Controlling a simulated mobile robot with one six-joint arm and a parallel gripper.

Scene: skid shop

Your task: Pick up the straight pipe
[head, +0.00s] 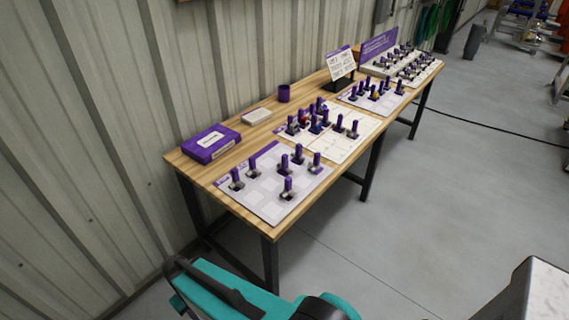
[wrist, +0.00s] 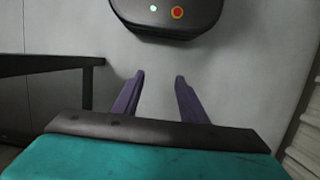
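I cannot make out which piece is the straight pipe. Several small fittings with purple upright tops stand on the mats on the wooden table; they are too small to tell apart by shape. Some stand on the near mat (head: 262,205), others on the middle mat (head: 345,148) and the far mat (head: 372,106). In the wrist view my gripper (wrist: 159,77) has its two purple fingers apart with nothing between them, above bare grey floor. The fingers do not show in the head view, where teal parts of my arm show at the bottom.
The table (head: 172,158) stands along a corrugated wall. On it are a purple box (head: 210,144), a white block (head: 257,116), a purple cup (head: 284,93), a sign (head: 341,64) and a purple-backed display (head: 378,45). A dark bin (head: 474,42) stands beyond. Grey floor right of the table is open, with a cable.

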